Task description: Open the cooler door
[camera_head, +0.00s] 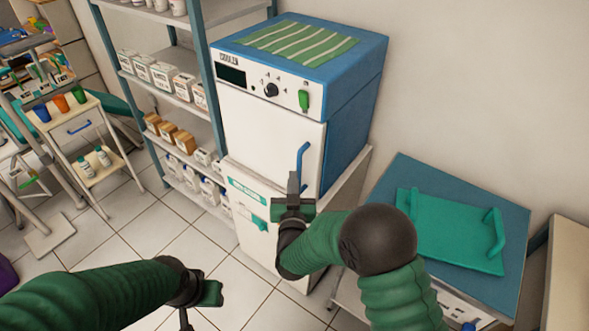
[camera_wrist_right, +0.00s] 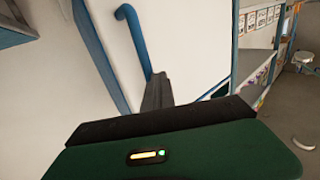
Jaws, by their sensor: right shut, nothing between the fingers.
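The cooler (camera_head: 350,115) is a blue box with a white front, a knob and a small dark display. Its white door (camera_head: 265,135) looks closed, with a blue vertical handle (camera_head: 302,163) on its right side. My right gripper (camera_head: 293,181) is shut and empty at the lower end of the handle. In the right wrist view, the handle (camera_wrist_right: 134,38) curves down just beyond my shut fingers (camera_wrist_right: 157,90). I cannot tell whether they touch it. My left gripper (camera_head: 184,318) is low at the bottom edge, its fingers partly cut off.
The cooler stands on a white cabinet (camera_head: 246,190). A shelf rack (camera_head: 182,100) with boxes and bottles stands close on its left. A blue-topped unit with a green tray (camera_head: 450,232) is at the right. Tiled floor (camera_head: 160,230) is clear in front.

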